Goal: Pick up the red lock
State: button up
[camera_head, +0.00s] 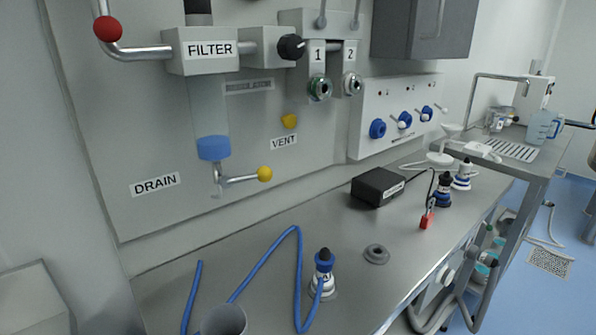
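The red lock (427,220) is small and stands out on the grey metal bench top (350,275), right of the middle of the head view. A dark, thin piece with a pale patch rises from its top; I cannot tell whether this is its shackle or something attached. The lock lies near the bench's front edge, in front of a blue-and-white bottle-like fitting. My gripper is not in view.
A black box (378,187) and a grey ring (376,254) lie left of the lock. Blue-and-white fittings (444,190) stand behind it, and another (323,275) stands nearer. A blue hose (299,275) loops at the front left. The valve panel (140,110) rises behind.

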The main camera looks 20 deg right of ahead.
aim_at(427, 220)
jog(key=i+l, duration=0.15)
jog(key=l, duration=0.3)
jog(key=i+l, duration=0.1)
jog(key=l, duration=0.3)
jog(key=i+l, duration=0.15)
jog(key=l, duration=0.3)
jog(key=i+l, duration=0.15)
jog(key=l, duration=0.25)
